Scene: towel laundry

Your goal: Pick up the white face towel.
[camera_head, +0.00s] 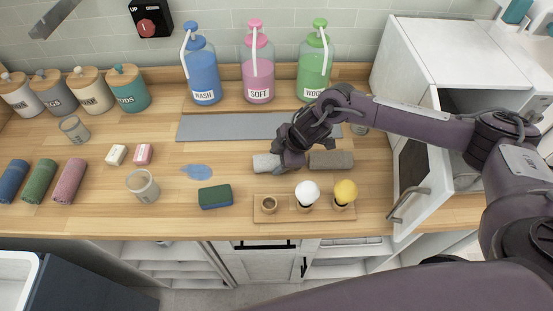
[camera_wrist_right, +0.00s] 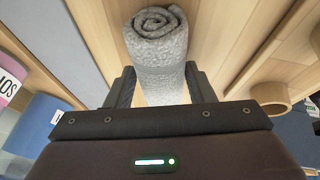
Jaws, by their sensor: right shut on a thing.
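My right gripper (camera_head: 288,160) is low over the counter, at the right part of a light grey-white rolled towel (camera_head: 264,163). In the right wrist view, the rolled towel (camera_wrist_right: 160,50) lies between the two fingers (camera_wrist_right: 158,88), which are shut on it. Its spiral end faces away from the palm. The gripper hides part of the roll in the head view, and I cannot tell whether the towel touches the counter. A darker grey-brown roll (camera_head: 331,160) lies just right of the gripper. My left gripper is not in view.
A wooden holder (camera_head: 284,208) with a white and a yellow round-topped item stands in front. A green-blue sponge (camera_head: 215,196) lies to its left. Pump bottles (camera_head: 258,75) stand behind a grey mat (camera_head: 220,127). A white cabinet's open door (camera_head: 410,190) is at right.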

